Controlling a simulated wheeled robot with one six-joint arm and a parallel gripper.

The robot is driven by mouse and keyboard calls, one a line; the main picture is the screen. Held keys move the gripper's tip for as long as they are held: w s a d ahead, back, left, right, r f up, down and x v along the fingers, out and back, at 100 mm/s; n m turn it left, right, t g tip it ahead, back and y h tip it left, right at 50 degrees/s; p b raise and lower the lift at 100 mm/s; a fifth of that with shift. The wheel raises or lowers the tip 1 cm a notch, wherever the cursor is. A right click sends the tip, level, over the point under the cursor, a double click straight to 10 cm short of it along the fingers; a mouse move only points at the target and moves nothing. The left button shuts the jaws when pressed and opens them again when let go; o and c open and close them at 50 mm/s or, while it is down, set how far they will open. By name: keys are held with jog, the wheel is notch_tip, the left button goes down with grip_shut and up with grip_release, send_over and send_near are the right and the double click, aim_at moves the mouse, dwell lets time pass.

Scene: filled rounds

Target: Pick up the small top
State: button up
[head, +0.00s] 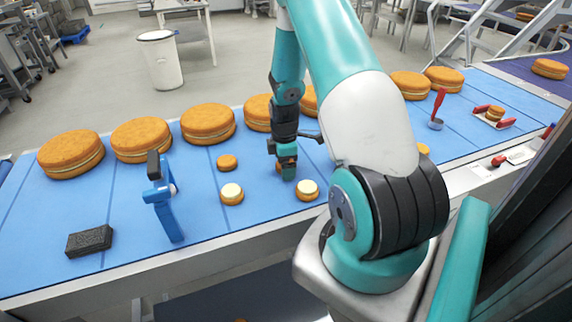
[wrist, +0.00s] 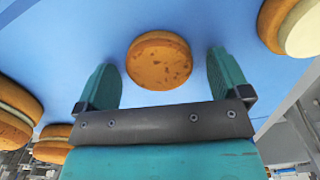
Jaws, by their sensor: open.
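The small top (wrist: 160,60) is a plain brown speckled disc lying flat on the blue belt. In the wrist view it sits between the two teal fingers of my gripper (wrist: 162,68), with a gap on each side. In the head view my gripper (head: 286,174) points down, low over the belt, and hides most of the top. Only a brown sliver (head: 278,167) shows beside the fingers. My gripper is open and holds nothing. Whether the fingertips touch the belt I cannot tell.
Two small cream-topped rounds (head: 231,193) (head: 308,190) stand nearby, one close right of my gripper. Another plain small disc (head: 227,162) lies to the left. Large rounds (head: 208,123) line the far side. A blue clamp-like tool (head: 163,205) and black block (head: 89,241) are further left.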

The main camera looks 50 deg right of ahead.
jog(key=c, duration=0.8)
jog(key=shift+o, duration=0.2)
jog(key=shift+r, duration=0.1)
